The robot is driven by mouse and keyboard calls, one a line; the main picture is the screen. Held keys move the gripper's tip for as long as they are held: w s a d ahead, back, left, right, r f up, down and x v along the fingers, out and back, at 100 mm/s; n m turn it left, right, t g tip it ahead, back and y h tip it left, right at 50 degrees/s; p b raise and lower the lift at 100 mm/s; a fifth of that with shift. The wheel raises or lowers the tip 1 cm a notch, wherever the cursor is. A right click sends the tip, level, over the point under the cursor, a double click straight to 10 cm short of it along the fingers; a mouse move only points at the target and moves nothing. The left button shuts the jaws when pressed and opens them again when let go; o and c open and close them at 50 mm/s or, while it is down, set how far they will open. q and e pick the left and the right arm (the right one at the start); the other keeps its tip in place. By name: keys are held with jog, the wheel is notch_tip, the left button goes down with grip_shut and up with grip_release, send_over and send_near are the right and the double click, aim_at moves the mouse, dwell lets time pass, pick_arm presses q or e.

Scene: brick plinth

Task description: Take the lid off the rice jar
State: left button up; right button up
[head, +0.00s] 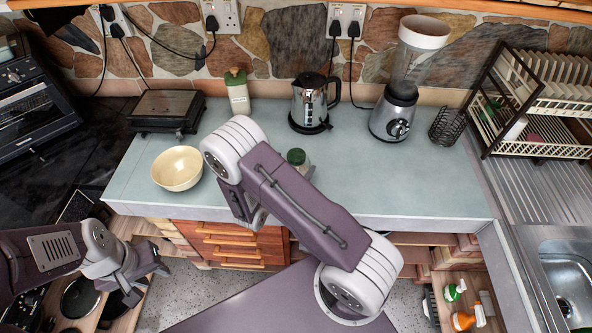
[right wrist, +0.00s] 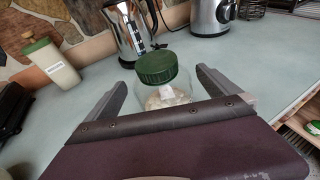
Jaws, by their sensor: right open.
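The glass jar (right wrist: 150,103) has pale, grain-like contents and a green lid (right wrist: 157,66), which is on it. In the head view the green lid (head: 296,156) shows just beyond my right arm, which hides part of the jar. In the right wrist view my right gripper (right wrist: 161,80) is open, with one finger on either side of the jar; I cannot tell whether they touch it. In the head view that gripper is hidden behind my arm. My left gripper (head: 147,286) is open and empty at the lower left, away from the jar and below the counter front.
A cream canister (head: 238,97) with a green top, a kettle (head: 309,103) and a blender (head: 396,110) stand behind the jar. A cream bowl (head: 177,168) and a dark appliance (head: 166,110) are to the left. The counter (head: 420,185) is clear right of the jar.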

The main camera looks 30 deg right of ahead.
jog(key=p+x, duration=0.1)
jog(key=x, duration=0.1)
jog(key=shift+d+f, duration=0.1)
jog(key=shift+d, duration=0.25)
jog(key=shift+p+x, duration=0.45)
jog(key=shift+x, duration=0.7)
jog(key=shift+w+d+f, duration=0.1)
jog(key=shift+w+f, duration=0.05)
jog(key=shift+w, duration=0.05)
jog(key=shift+w+d+f, duration=0.1)
jog(key=shift+w+f, duration=0.05)
jog(key=shift+f, duration=0.05)
jog(key=shift+d, duration=0.1)
jog(key=c, duration=0.7)
pick_arm(q)
jog(key=shift+w+d+r, duration=0.1)
jog(key=shift+d+r, duration=0.05)
jog(key=shift+r, duration=0.35)
jog(key=shift+w+d+r, duration=0.1)
jog(key=shift+r, duration=0.35)
pick_arm(e)
jog(key=shift+r, duration=0.1)
jog(key=c, duration=1.3)
